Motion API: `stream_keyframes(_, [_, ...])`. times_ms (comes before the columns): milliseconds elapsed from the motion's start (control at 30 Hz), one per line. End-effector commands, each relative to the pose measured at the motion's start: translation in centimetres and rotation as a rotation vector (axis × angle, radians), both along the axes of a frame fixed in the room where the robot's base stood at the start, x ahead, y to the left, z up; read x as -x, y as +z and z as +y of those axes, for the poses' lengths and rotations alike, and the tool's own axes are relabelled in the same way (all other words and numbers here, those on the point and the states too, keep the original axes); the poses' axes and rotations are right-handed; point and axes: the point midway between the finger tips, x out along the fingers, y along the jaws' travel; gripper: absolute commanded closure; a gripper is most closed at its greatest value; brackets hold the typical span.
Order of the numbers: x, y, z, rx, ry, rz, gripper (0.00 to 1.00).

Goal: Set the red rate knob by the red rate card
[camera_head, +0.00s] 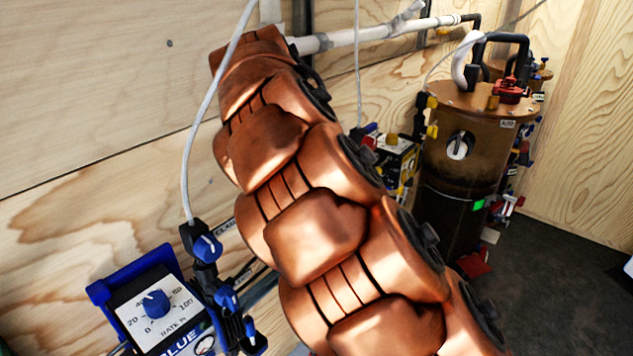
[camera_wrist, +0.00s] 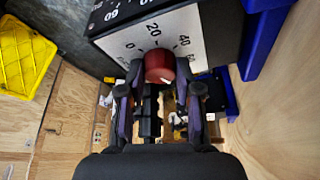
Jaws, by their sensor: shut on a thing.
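The red rate knob (camera_wrist: 160,68) shows in the wrist view on a white dial face (camera_wrist: 135,42) marked 0, 20, 40 and 60. My gripper (camera_wrist: 158,84) is shut on the red knob, one dark finger on each side. The knob's pointer mark is not clear, so its setting cannot be told. In the head view my copper arm crosses the middle, and my gripper and the red knob are hidden. I cannot make out a red rate card in either view.
A blue-framed rate box with a blue knob (camera_head: 155,303) stands at the lower left. A brown tank (camera_head: 464,152) with pipes and a dial stands at the right. A yellow ribbed object (camera_wrist: 22,58) lies left in the wrist view.

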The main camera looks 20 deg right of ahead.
Motion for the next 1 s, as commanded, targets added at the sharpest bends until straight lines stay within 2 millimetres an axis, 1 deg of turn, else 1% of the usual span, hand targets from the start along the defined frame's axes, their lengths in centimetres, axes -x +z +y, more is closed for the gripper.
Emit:
stream_keyframes(367, [0.08, -0.11, -0.04, 0.0, -0.005, 0.005, 1.0])
stream_keyframes(400, [0.08, -0.11, -0.04, 0.0, -0.005, 0.005, 0.63])
stream_keyframes(600, [0.06, -0.09, -0.02, 0.0, -0.003, 0.003, 0.42])
stream_keyframes(1000, [0.04, 0.26, 0.15, 0.0, -0.002, 0.001, 0.42])
